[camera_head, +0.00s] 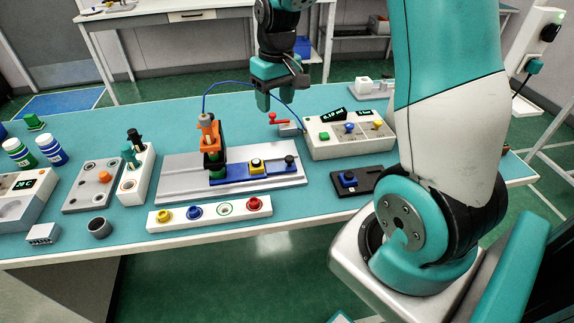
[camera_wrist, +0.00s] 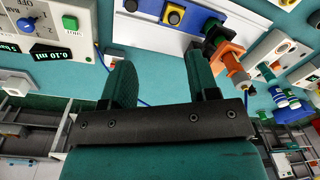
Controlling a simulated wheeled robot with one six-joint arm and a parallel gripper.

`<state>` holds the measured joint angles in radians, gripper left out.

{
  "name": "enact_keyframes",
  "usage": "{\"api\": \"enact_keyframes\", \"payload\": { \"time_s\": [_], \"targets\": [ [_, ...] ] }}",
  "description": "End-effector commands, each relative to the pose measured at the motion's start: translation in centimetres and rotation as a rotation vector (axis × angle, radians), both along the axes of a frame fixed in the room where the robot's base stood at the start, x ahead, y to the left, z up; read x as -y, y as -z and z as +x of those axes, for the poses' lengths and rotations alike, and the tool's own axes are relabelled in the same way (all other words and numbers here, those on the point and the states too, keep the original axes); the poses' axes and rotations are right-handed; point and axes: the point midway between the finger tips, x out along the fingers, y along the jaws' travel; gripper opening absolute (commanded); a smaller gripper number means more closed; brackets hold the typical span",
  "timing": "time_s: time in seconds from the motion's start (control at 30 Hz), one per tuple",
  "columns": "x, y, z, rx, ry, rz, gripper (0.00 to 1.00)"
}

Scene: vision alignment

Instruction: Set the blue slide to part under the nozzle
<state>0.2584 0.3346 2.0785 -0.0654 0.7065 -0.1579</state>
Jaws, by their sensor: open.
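The blue slide (camera_head: 233,173) lies along a grey metal plate (camera_head: 180,166). It carries a yellow square part with a black round top (camera_head: 257,166), which sits right of the nozzle, not below it. A dark knob (camera_head: 289,161) stands at the slide's right end. The orange nozzle unit (camera_head: 207,132) is on a dark stand over the slide's left part; its tip is hard to make out. My gripper (camera_head: 281,97) is open and empty, above and behind the plate. In the wrist view, the open fingers (camera_wrist: 160,78) have the slide (camera_wrist: 196,17), yellow part (camera_wrist: 173,14) and nozzle (camera_wrist: 232,66) beyond them.
A white strip with coloured buttons (camera_head: 210,212) lies in front. A black block with a blue knob (camera_head: 355,181) is front right. A blue hose arches behind the nozzle.

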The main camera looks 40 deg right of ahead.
Motion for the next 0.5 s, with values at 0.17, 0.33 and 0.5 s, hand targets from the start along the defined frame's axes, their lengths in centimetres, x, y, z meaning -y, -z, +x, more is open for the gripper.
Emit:
{"api": "enact_keyframes", "payload": {
  "time_s": [0.17, 0.33, 0.5],
  "targets": [
    [4.9, 3.4, 0.8, -0.034, 0.096, -0.038, 0.55],
    [5.3, 4.8, 0.8, -0.040, 0.102, -0.042, 0.55],
    [5.2, 8.3, 0.7, -0.043, 0.101, -0.040, 0.55]
  ]
}}
